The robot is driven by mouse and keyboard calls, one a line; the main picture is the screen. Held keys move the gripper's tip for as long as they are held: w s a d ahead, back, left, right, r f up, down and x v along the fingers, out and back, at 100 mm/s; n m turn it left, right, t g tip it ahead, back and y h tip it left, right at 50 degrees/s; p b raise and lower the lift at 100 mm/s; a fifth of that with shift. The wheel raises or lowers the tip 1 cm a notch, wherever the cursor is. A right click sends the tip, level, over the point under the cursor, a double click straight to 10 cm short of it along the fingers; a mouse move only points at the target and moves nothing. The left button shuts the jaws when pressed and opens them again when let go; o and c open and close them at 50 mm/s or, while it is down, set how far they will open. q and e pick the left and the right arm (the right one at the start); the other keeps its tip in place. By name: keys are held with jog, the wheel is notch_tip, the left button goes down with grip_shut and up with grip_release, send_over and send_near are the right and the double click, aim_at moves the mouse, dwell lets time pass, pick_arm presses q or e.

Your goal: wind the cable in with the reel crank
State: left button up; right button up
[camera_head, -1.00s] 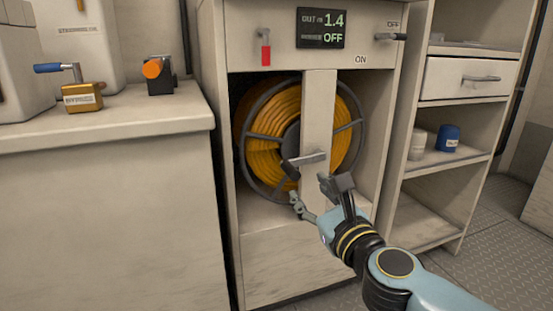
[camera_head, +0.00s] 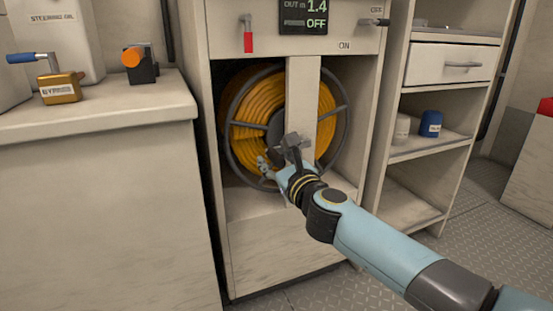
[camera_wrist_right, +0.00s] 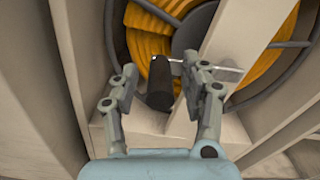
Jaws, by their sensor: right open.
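The cable reel (camera_head: 255,110) sits in the cabinet's opening behind an upright post, wound with orange cable; it also shows in the right wrist view (camera_wrist_right: 262,75). Its crank has a dark cylindrical grip (camera_wrist_right: 159,88) and a pale metal arm (camera_wrist_right: 228,70). My right gripper (camera_head: 278,154) is open in front of the reel and hides most of the crank in the head view. In the right wrist view the grip stands between the spread fingers of my right gripper (camera_wrist_right: 160,70), and I cannot tell if either touches it. My left gripper is not in view.
A display (camera_head: 303,16) above the reel reads OUT 1.4 and OFF. A lever (camera_head: 373,22) is beside it, and a red-handled one (camera_head: 247,38) hangs left. A counter (camera_head: 120,112) stands left, open shelves (camera_head: 425,150) right. The post (camera_head: 302,90) stands close to my gripper.

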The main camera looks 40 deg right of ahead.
grip_shut()
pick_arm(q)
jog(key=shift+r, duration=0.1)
pick_arm(e)
jog(key=shift+r, duration=0.1)
